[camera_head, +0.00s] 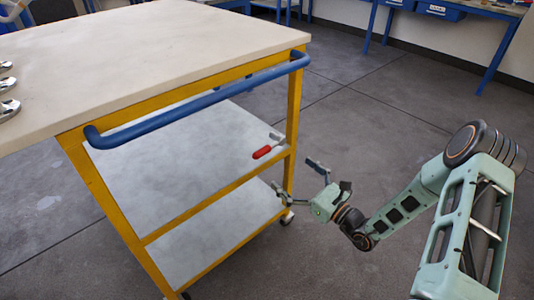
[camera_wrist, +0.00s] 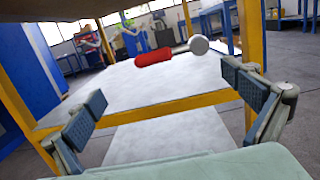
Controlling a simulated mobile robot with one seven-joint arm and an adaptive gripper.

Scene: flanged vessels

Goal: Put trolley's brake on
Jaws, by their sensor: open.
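The trolley (camera_head: 215,194) has a yellow frame, a pale top, two lower shelves and a blue push handle (camera_head: 200,104). A red-handled lever (camera_head: 262,152) with a silver rod shows at the middle shelf's near edge, close to the right post. In the wrist view the red lever (camera_wrist: 153,57) lies nearly level, with a round silver end at its right. I cannot tell which part it is fixed to. My gripper (camera_head: 297,177) is open and empty beside the right post, lower than the lever. In the wrist view its fingers (camera_wrist: 165,101) are spread below the lever, apart from it.
Silver flanged parts (camera_head: 8,90) stand on the trolley top at far left. Blue-legged workbenches (camera_head: 440,12) stand at the back. The grey floor (camera_head: 370,120) right of the trolley is clear around my arm.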

